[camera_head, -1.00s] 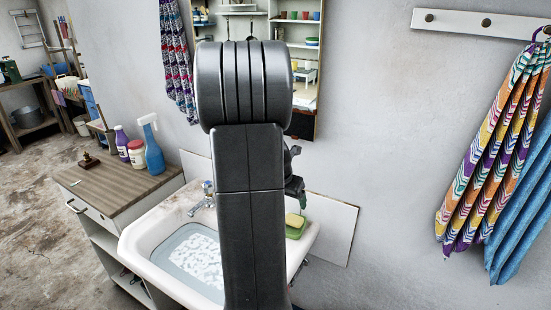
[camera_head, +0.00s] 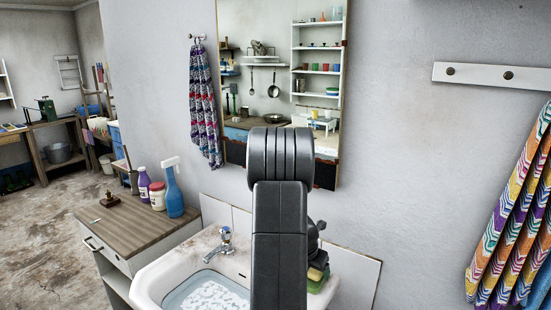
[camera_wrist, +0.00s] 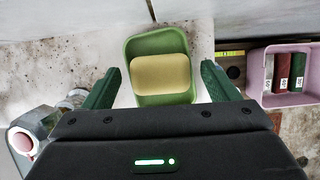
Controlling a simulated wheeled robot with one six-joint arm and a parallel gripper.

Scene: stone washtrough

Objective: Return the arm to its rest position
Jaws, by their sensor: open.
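My arm stands upright before the washbasin in the head view, its upper joint in front of the lower edge of the mirror. My gripper (camera_wrist: 161,72) is open in the wrist view, with its two green fingers spread and nothing between them. Beyond the fingers lies a yellow sponge or soap block (camera_wrist: 160,76) in a green dish (camera_wrist: 134,51). In the head view the dish (camera_head: 318,287) is at the basin's right rim, just below my wrist. My arm hides part of the basin there, and the fingertips are hard to make out.
The white washbasin (camera_head: 150,287) holds sudsy water, with a tap (camera_head: 226,238) behind. A wooden-topped cabinet (camera_head: 135,226) with bottles is left. A mirror (camera_head: 268,40) hangs behind; striped towels (camera_head: 508,225) hang right. A pink bin (camera_wrist: 262,80) shows in the wrist view.

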